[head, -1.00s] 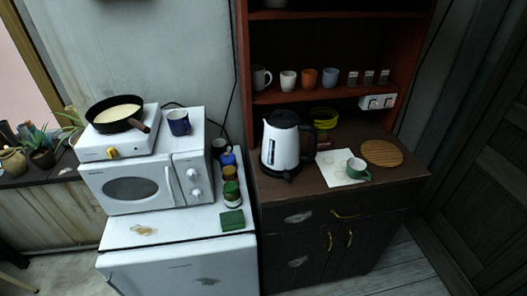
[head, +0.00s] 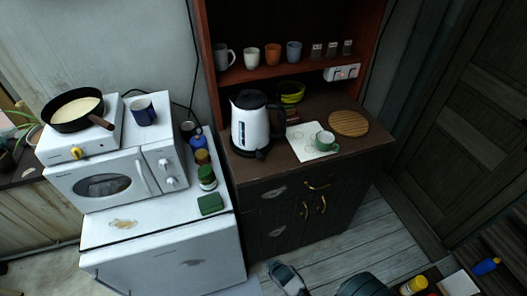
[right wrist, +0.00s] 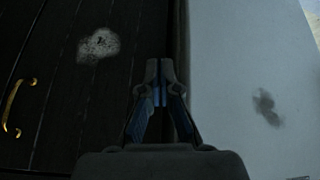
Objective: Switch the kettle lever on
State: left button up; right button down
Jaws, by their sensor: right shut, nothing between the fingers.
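The white and black kettle (head: 250,128) stands upright on the dark cabinet's top, beside a white sheet. A small dark part, perhaps its lever (head: 261,153), juts out low at its front; its position is too small to tell. My right gripper (head: 274,267) is at the bottom of the head view, low in front of the cabinet and well below the kettle. In the right wrist view its fingers (right wrist: 159,68) are shut and empty, facing the cabinet front and the white fridge side. The left gripper is out of view.
Jars (head: 206,176) and a microwave (head: 110,180) stand on the fridge (head: 165,255) at left. Shelf mugs (head: 252,56) and a socket strip (head: 342,73) are behind.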

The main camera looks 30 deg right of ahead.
aim_at(259, 156)
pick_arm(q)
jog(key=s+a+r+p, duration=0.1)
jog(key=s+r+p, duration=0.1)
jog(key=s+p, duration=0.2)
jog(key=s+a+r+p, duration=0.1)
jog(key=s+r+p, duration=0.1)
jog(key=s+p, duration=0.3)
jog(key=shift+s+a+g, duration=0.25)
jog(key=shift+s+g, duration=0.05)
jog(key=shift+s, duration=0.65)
pick_arm(e)
jog(key=w+d+r+m+t+h, duration=0.1)
jog(key=w+d+r+t, duration=0.1)
jog(key=r, duration=1.4)
jog(key=w+d+r+m+t+h, duration=0.1)
jog(key=w+d+r+t, duration=0.2)
jog(key=w+r, duration=0.4)
jog(key=w+d+r+m+t+h, duration=0.1)
jog(key=w+d+r+m+t, duration=0.1)
jog(key=r, duration=2.3)
jog(key=w+d+t, duration=0.1)
jog(key=w, duration=0.1)
jog(key=shift+w+t+h, duration=0.3)
jog(key=shift+w, duration=0.1)
jog(key=shift+w+d, duration=0.1)
jog(key=shift+d, duration=0.05)
